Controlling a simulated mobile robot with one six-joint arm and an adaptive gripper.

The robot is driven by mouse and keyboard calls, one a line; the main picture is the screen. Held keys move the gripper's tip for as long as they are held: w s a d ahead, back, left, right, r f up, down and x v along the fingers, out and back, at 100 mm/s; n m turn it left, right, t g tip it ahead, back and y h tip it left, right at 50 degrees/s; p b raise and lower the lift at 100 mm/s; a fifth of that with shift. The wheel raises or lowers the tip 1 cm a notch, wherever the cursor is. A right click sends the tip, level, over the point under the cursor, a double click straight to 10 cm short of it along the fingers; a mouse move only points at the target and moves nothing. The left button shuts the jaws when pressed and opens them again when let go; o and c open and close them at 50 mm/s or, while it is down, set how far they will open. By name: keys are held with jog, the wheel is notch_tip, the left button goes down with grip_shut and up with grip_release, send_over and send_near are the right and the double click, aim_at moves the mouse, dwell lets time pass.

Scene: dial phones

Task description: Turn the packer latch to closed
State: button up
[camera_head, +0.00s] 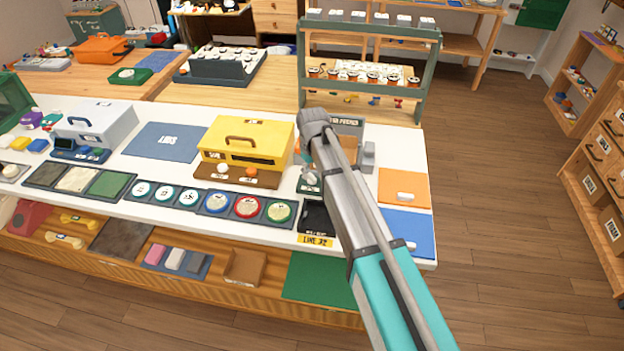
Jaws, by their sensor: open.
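The packer (350,126) is a grey unit with a dark sign, near the right end of the white counter. My arm crosses in front of it and hides most of it. A small grey upright part (369,156) shows just right of my arm; I cannot tell if it is the latch. The latch and its position cannot be made out. My gripper (309,178) is mostly hidden behind my arm, low over a small dark green base left of the packer. It is open, and I see nothing held in it.
A yellow box (246,140) with a handle stands left of my gripper. Several round dials line the counter's front edge. An orange mat (404,182) and a blue mat (409,228) lie at the right end. A green rack (432,75) stands behind.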

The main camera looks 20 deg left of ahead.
jog(key=shift+f+b, duration=0.55)
jog(key=shift+f, duration=0.25)
grip_shut()
